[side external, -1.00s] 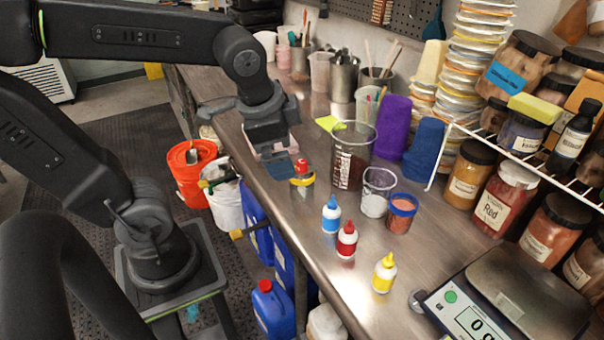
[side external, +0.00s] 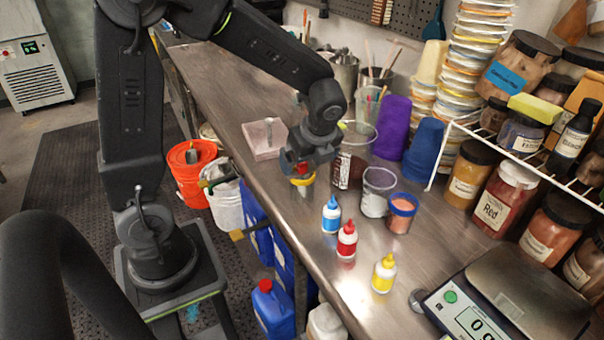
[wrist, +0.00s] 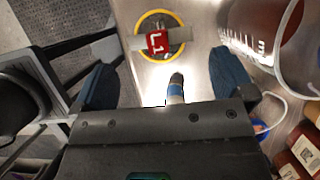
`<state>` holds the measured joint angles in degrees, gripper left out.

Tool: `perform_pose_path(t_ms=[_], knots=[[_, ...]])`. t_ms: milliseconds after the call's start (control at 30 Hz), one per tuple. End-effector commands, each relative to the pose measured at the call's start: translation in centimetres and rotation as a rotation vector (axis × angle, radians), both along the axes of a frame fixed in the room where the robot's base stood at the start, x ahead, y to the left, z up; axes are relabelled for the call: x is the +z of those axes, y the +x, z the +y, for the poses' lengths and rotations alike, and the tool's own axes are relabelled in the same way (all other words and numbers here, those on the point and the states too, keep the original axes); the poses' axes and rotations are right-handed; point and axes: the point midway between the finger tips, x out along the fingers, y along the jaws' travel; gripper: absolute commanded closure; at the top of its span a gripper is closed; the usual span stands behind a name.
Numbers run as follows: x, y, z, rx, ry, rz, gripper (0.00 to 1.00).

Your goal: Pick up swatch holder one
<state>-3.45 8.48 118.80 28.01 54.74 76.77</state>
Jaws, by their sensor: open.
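A red block marked "L1" on a grey crossbar with a yellow ring, which looks like swatch holder one (wrist: 160,41), shows at the top of the wrist view. In the side view the holder (side external: 302,181) is near the bench's front edge, partly hidden by my gripper (side external: 303,164). My gripper (wrist: 166,82) is open, its two dark blue fingers apart and nothing seen held. In the wrist view the holder appears beyond the fingertips, roughly centred between them. Contact cannot be told.
A measuring beaker (side external: 350,166) stands close to the right of my gripper. A small cup (side external: 375,202), an orange-filled cup (side external: 400,213) and blue (side external: 331,216), red (side external: 347,241) and yellow (side external: 384,274) bottles stand nearby. A clear tray (side external: 262,145) lies behind left.

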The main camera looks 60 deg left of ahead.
Motion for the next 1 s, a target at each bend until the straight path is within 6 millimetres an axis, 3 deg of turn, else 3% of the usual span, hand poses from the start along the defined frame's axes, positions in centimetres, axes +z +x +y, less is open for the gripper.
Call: perform_pose_path(t_ms=[267,533,867,1000], knots=[[-2.0,-0.1,0.9,0.002,-0.001,0.002,0.00],[-5.4,0.0,2.5,0.002,-0.003,0.002,0.00],[-6.1,0.0,2.7,0.001,-0.004,0.000,0.00],[-6.0,0.0,2.7,0.001,-0.004,-0.001,0.13]])
